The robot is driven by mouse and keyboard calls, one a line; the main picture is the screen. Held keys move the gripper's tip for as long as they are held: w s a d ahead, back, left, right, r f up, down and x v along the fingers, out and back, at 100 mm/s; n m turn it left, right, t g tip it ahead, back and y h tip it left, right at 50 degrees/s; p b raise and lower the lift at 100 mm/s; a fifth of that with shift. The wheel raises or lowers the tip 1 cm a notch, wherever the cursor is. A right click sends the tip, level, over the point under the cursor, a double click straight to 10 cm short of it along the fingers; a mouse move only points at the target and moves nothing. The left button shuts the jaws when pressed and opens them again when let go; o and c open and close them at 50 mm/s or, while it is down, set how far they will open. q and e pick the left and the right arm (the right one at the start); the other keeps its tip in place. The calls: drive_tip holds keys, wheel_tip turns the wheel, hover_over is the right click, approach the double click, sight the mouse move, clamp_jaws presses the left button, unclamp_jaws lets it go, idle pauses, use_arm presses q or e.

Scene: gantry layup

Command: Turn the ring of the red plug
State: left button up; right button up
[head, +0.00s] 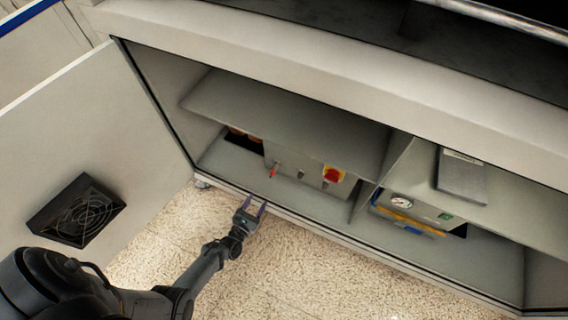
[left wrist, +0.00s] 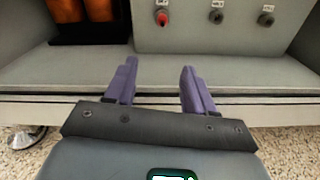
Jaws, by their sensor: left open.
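The red plug (head: 272,172) sits on the front of a grey box inside the open cabinet. In the left wrist view the red plug (left wrist: 162,19) is at the top, with a light metal-coloured ring around its upper part. My left gripper (head: 254,206) is open and empty, in front of the cabinet's lower edge. Its two purple fingers (left wrist: 158,80) point towards the box, apart from the plug, which lies ahead of them. My right gripper is in neither view.
A red-and-yellow switch (head: 333,175) is further right. A shelf (head: 290,120) overhangs the box. The open door (head: 75,130) with a fan vent stands left. A gauge (head: 401,202) is in the right bay.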

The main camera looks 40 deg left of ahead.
sight(272, 173)
use_arm(q)
drive_tip(key=shift+t, duration=0.3)
drive_tip(key=w, duration=0.1)
drive_tip(key=w+r+b, duration=0.1)
drive_tip(key=w, duration=0.1)
drive_tip(key=w+r, duration=0.1)
drive_tip(key=shift+w+a+b, duration=0.3)
drive_tip(key=shift+w+b, duration=0.1)
drive_tip(key=w+b, duration=0.1)
drive_tip(key=w, duration=0.3)
drive_tip(key=w+a+b, duration=0.1)
drive_tip(key=w, duration=0.1)
drive_tip(key=shift+w+r+b, duration=0.1)
drive_tip(key=shift+w+b, duration=0.05)
drive_tip(key=shift+b, duration=0.15)
drive_tip(key=shift+w+a+b, duration=0.2)
drive_tip(key=shift+w+b, duration=0.2)
drive_tip(key=shift+w, duration=0.15)
drive_tip(key=shift+w+r, duration=0.1)
drive_tip(key=shift+w, duration=0.15)
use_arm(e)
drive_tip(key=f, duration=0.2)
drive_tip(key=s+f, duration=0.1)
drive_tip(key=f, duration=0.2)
use_arm(q)
clamp_jaws()
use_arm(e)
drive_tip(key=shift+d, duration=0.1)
